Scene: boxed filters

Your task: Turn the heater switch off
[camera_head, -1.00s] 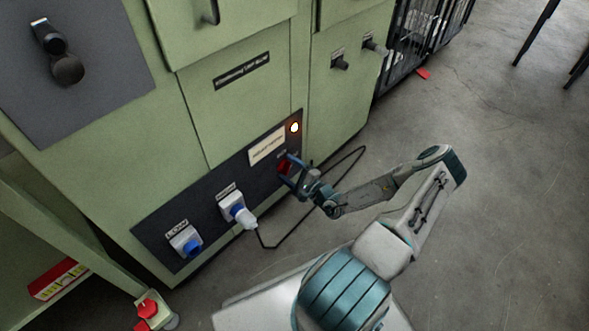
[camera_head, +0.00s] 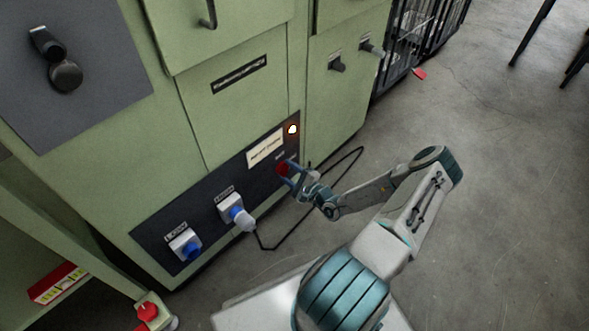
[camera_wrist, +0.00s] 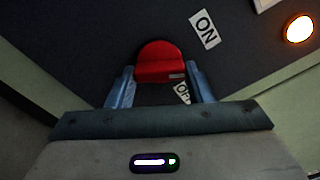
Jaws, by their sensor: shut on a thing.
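The heater switch is a red knob (camera_wrist: 160,60) on the dark panel, also visible in the head view (camera_head: 283,169). My gripper (camera_wrist: 160,78) is shut on it, with one blue finger on each side. In the head view my gripper (camera_head: 288,172) reaches the panel from the right and partly covers the knob. An "ON" label (camera_wrist: 205,29) is to the upper right of the knob. A second label (camera_wrist: 182,92), partly hidden by a finger, seems to read "OFF". The orange indicator lamp (camera_wrist: 299,29) is lit, also in the head view (camera_head: 292,129).
Two sockets sit left on the panel, one with a blue cover (camera_head: 185,245), one with a plugged-in cable (camera_head: 240,215). The black cable (camera_head: 340,172) loops over the floor near my gripper. Open floor (camera_head: 500,200) lies to the right.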

